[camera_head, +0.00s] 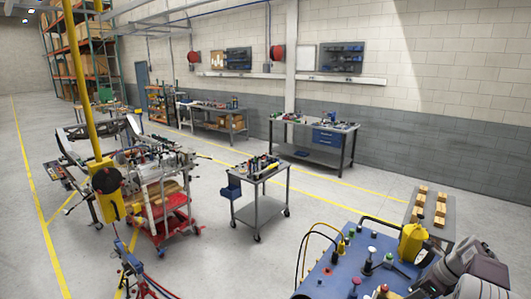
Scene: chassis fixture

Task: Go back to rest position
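I make out neither my left nor my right gripper in the head view. A chassis fixture (160,180) with metal parts and a red base stands at the left. A yellow post (82,75) rises over it, with a yellow and black unit (107,190) at its lower end. Large grey rounded parts (460,268) fill the bottom right corner; I cannot tell whether they are part of my arm.
A grey cart (260,210) with tools stands in the middle. A blue surface (325,283) with knobs and cables is at the bottom. A bench (345,153) stands by the wall. A small table with wooden blocks (441,210) is at right.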

